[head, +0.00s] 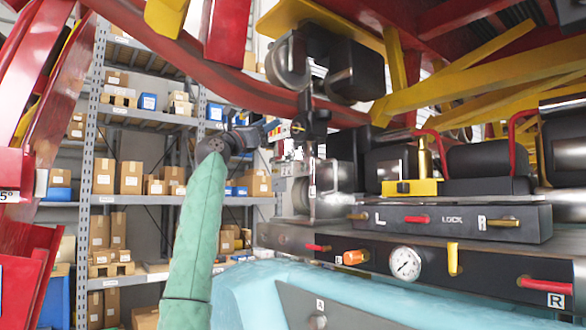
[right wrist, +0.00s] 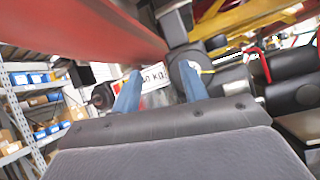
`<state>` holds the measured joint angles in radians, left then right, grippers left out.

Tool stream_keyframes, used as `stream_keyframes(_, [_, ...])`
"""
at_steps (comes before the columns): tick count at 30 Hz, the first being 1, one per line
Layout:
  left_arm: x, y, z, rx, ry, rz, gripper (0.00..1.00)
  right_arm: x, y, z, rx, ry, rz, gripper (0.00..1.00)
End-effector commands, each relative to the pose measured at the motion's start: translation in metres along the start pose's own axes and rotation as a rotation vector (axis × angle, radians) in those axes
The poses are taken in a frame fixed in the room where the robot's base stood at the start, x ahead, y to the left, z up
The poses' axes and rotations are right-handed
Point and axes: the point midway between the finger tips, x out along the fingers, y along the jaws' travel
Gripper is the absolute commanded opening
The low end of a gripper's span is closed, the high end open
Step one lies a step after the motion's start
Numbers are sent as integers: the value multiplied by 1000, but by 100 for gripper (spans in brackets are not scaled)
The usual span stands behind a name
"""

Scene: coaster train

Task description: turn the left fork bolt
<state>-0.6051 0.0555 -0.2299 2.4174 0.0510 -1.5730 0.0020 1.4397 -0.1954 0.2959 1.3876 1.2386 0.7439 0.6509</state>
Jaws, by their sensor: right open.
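My right gripper (head: 272,130) reaches up on the green-sleeved arm, just left of a dark upright fork-like bracket (head: 316,123) beside the coaster train. A small bolt-like part with a yellowish spot (head: 297,127) sits on the bracket's left side; I cannot tell for sure that it is the left fork bolt. In the right wrist view the two blue fingers (right wrist: 159,88) stand apart with nothing gripped between them. A white plate with lettering (right wrist: 153,78) shows beyond the gap. Whether the fingers touch anything is unclear. My left gripper is out of view.
A red curved rail (head: 190,62) passes above the gripper. Grey wheels (head: 288,62) hang near the bracket. Shelves with boxes (head: 130,178) stand behind at left.

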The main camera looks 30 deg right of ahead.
Motion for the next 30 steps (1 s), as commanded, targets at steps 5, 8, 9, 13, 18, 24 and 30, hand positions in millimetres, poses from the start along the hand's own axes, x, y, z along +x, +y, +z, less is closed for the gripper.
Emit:
stream_keyframes(5, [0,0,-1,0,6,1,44,-11,-1,-61,137,263,-107,44])
stream_keyframes(8, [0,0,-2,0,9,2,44,-20,-6,-84,201,373,-174,44])
stream_keyframes(9, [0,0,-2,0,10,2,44,-24,-7,-91,222,407,-198,44])
stream_keyframes(13, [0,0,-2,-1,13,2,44,-32,-13,-105,277,474,-260,44])
stream_keyframes(18, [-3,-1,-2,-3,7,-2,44,-29,-17,-112,299,494,-287,44])
stream_keyframes(24, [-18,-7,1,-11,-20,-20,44,-6,-22,-123,298,491,-287,44])
stream_keyframes(30, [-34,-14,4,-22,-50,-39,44,17,-28,-137,297,491,-287,44])
